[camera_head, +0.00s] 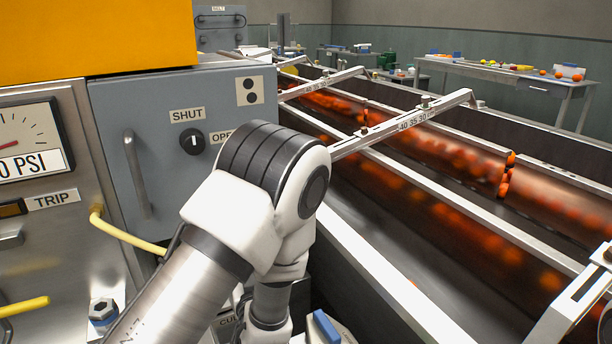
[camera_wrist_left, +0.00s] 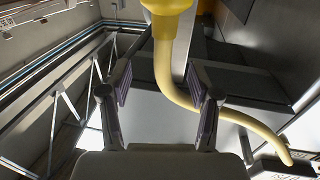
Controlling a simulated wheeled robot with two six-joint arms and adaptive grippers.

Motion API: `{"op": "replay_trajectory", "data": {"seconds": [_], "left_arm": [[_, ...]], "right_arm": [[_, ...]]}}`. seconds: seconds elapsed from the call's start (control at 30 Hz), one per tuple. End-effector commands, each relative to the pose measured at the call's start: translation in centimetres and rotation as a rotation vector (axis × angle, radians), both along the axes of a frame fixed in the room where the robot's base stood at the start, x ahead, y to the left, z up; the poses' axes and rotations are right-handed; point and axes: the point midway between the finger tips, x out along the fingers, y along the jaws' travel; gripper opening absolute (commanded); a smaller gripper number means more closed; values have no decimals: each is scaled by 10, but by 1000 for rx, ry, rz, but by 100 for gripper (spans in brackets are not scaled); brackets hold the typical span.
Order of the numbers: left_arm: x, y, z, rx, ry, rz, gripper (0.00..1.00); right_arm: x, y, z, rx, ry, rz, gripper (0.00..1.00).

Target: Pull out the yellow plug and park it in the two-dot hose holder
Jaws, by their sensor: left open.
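The yellow plug (camera_wrist_left: 168,6) shows at the top edge of the left wrist view, with its yellow hose (camera_wrist_left: 166,65) running down and bending to the right. My left gripper (camera_wrist_left: 160,76) is open; its fingers stand either side of the hose in that view, below the plug. I cannot tell whether the hose is at fingertip depth. In the head view a yellow hose (camera_head: 130,238) runs from the steel panel behind my left arm, which hides the gripper.
The grey box (camera_head: 110,110) has a handle (camera_head: 137,175) and a SHUT/OPEN knob (camera_head: 192,143). A second yellow hose piece (camera_head: 25,306) is at lower left. A pressure gauge (camera_head: 30,140) is at far left. Long troughs (camera_head: 430,150) with oranges and metal crossbars fill the right.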

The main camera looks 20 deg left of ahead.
Motion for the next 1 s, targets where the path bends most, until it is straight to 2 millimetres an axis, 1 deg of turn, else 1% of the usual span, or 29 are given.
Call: {"op": "replay_trajectory", "data": {"seconds": [0.03, 0.07, 0.1, 0.2, 0.27, 0.4, 0.53, 0.7, 0.73, 0.8, 1.0], "left_arm": [[0, 0, 24, 1, -1, 0, 62], [3, -1, 22, 2, 5, -14, 62], [11, -10, 16, 8, 13, -59, 62], [25, -29, 11, 17, 21, -159, 62], [33, -41, 9, 20, 22, -218, 62], [47, -71, 1, 24, 25, -361, 62], [54, -100, -5, 19, 20, -496, 62], [56, -139, -13, 0, 4, -673, 62], [55, -140, 0, 0, 2, -675, 62], [53, -139, 19, 1, 1, -671, 62], [47, -139, 66, 1, 2, -668, 62]], "right_arm": [[0, 0, 21, 0, 0, 0, 44], [0, 0, 22, 0, 0, 0, 44], [0, 0, 26, 0, 0, 0, 44], [0, 0, 39, 0, 0, 0, 44], [0, 0, 47, 0, 0, 0, 44], [0, 0, 67, 0, 0, 0, 44], [0, 0, 86, 0, 0, 0, 44], [0, 0, 111, 0, -1, 0, 44], [0, 0, 122, 0, -1, 0, 44], [0, 0, 138, 0, -1, 0, 44], [0, 0, 182, 0, -1, 0, 44]]}}
